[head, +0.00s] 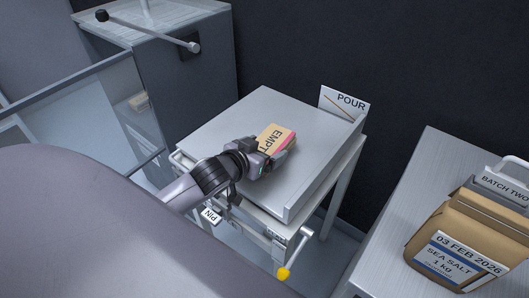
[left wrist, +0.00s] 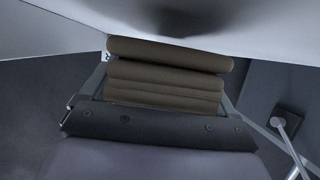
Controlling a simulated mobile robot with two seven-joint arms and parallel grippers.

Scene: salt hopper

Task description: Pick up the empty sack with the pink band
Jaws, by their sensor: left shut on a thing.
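The empty sack (head: 276,138) is a small flat tan packet with "EMPT" readable on top and a pink band along its right edge. It is over the grey metal top (head: 230,125); I cannot tell if it touches it. My left gripper (head: 268,157) is shut on the sack's near side and hides part of it. My right gripper is not in view.
A "POUR" sign (head: 345,104) stands at the top's far corner. A "PIN" tag (head: 211,216) and a yellow-knobbed lever (head: 284,273) are at the near side. A full sea salt sack (head: 458,240) stands on the right table (head: 425,175). A glass panel (head: 85,120) is at left.

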